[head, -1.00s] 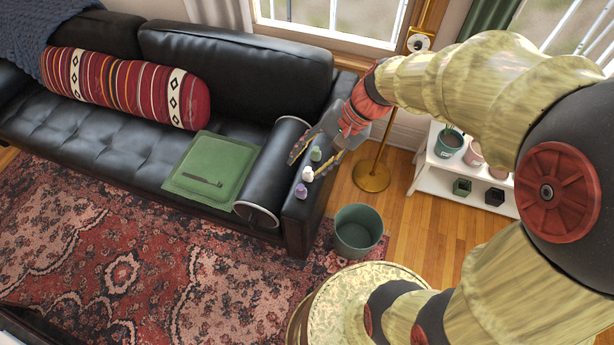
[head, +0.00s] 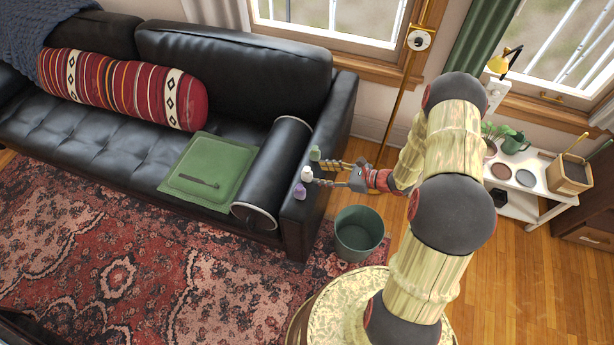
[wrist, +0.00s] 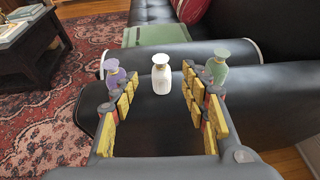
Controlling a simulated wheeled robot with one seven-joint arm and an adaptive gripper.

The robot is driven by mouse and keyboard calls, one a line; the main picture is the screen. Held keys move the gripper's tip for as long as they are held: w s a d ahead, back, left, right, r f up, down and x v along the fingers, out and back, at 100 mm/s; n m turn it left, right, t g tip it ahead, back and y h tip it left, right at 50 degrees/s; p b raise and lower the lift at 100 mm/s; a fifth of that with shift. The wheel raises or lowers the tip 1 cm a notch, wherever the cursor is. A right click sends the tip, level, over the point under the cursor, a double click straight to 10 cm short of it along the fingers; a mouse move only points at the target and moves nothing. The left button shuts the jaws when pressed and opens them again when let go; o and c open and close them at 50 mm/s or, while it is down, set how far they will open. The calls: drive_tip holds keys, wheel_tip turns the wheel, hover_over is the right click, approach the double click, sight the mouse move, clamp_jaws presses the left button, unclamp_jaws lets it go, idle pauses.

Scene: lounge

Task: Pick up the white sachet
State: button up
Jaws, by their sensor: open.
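The white thing (head: 307,174) on the black sofa's armrest looks like a small bottle with a flared top rather than a flat sachet. It stands upright between a purple one (head: 300,191) and a green one (head: 315,153) of similar shape. My gripper (head: 318,171) is open and empty, low over the armrest, its fingers pointing at the row from the right. In the wrist view the white bottle (wrist: 161,76) is centred just beyond the gap between my fingertips (wrist: 158,88). The purple one (wrist: 114,74) is beyond the left finger and the green one (wrist: 217,67) beyond the right, partly hidden.
The armrest (head: 294,215) is narrow. A black bolster (head: 272,175) lies beside it, then a green cushion (head: 212,172) with a dark stick on it. A green bin (head: 359,233) stands on the floor below. A brass lamp pole (head: 398,100) rises behind my gripper.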

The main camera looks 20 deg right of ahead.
sight(309, 172)
drive_tip(key=x, duration=0.2)
drive_tip(key=b+x, duration=0.1)
drive_tip(key=x, duration=0.1)
drive_tip(key=b+x, duration=0.1)
drive_tip(key=x, duration=0.1)
drive_tip(key=shift+f, duration=0.4)
drive_tip(key=shift+w+a+f+b, duration=0.1)
drive_tip(key=shift+w+a+b, duration=0.2)
drive_tip(key=shift+w+a, duration=0.15)
drive_tip(key=c, duration=1.1)
